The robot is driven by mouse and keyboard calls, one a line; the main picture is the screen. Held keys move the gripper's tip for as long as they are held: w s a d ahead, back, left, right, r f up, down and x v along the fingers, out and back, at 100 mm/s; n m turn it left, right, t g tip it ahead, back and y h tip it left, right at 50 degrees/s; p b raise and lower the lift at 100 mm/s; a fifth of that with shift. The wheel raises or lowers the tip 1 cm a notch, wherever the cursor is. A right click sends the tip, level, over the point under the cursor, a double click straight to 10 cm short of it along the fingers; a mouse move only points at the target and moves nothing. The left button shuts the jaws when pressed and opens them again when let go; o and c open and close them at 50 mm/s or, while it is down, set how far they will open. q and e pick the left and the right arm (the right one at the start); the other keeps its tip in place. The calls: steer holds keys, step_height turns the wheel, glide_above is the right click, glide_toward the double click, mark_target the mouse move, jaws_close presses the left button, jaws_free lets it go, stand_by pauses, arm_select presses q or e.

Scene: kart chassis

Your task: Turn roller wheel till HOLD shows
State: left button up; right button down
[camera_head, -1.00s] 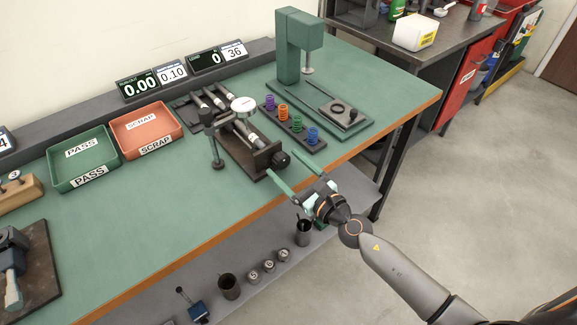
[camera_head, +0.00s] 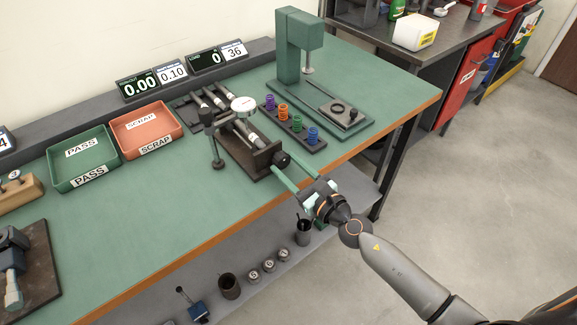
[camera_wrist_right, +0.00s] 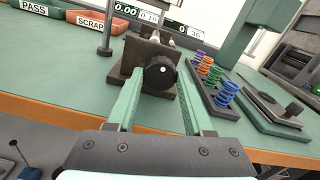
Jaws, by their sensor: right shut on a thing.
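The roller wheel (camera_head: 282,158) is a black knob with a white dot, on the near end of the dark roller fixture (camera_head: 262,172). It faces me in the right wrist view (camera_wrist_right: 162,75). My right gripper (camera_head: 283,166) is shut on the wheel, one green finger on each side. A shaft (camera_head: 246,132) lies along the fixture under a round dial gauge (camera_head: 244,104). The black display (camera_head: 139,85) behind reads 0.00, beside a white card with 0.10. I see no HOLD on it. My left gripper is out of view.
A green PASS tray (camera_head: 82,185) and an orange SCRAP tray (camera_head: 147,153) stand left of the fixture. A dark rack of coloured springs (camera_head: 298,135) stands close on its right, with a green press (camera_head: 290,50) behind. The bench front edge runs below my right gripper.

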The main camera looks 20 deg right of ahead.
steer(key=shift+m, duration=0.6)
steer(key=shift+m, duration=4.5)
steer(key=shift+m+p, duration=0.55)
steer(key=shift+m, duration=1.85)
steer(key=shift+m+p, duration=0.65)
steer(key=shift+m, duration=1.75)
steer(key=shift+m+p, duration=0.85)
steer(key=shift+m, duration=1.55)
steer(key=shift+r+m+p, duration=0.1)
steer(key=shift+m+p, duration=0.95)
steer(key=shift+m, duration=1.55)
steer(key=shift+m+p, duration=0.65)
steer(key=shift+m, duration=2.95)
